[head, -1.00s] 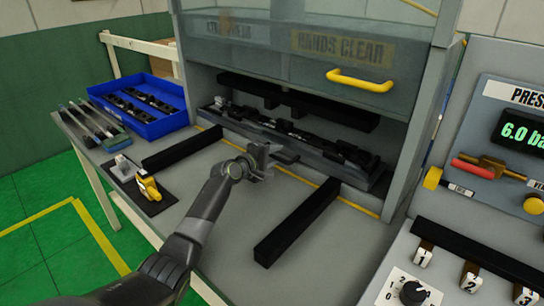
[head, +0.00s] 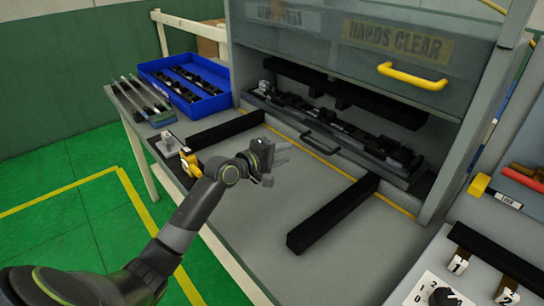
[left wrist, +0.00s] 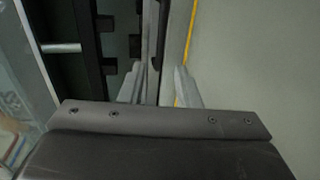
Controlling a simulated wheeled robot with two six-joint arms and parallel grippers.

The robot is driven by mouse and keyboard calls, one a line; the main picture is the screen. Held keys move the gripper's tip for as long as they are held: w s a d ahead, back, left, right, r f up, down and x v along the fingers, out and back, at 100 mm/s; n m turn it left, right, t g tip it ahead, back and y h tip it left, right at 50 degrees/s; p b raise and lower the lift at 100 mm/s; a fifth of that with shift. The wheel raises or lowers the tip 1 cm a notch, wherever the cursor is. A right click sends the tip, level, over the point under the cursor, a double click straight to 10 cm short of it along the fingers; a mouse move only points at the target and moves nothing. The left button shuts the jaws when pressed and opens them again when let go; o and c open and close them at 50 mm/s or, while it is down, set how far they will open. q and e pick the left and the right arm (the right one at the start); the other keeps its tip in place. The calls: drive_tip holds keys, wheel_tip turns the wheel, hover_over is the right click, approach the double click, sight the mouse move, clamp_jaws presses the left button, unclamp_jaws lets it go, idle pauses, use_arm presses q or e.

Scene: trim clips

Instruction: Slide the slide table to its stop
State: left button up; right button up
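The slide table (head: 369,156) is a long dark grey plate carrying black trim parts. It sits inside the press opening, behind the yellow line on the bench in the head view. Its dark bow handle (head: 319,142) sticks out at the front middle. My left gripper (head: 283,152) is just left of and in front of the handle, with a visible gap between them. It also shows in the left wrist view (left wrist: 158,86), where its two fingers stand apart with nothing held between them. Whether the slide table touches its stop is hidden. My right gripper is out of view.
Two black rails (head: 335,212) lie on the bench. A clear guard with a yellow handle (head: 412,76) is raised above the opening. A blue bin (head: 184,85) and a yellow tool (head: 190,164) are at left. A control panel (head: 455,285) is at right.

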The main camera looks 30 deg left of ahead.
use_arm(q)
drive_tip(key=shift+v, duration=1.95)
drive_tip(key=shift+s, duration=0.1)
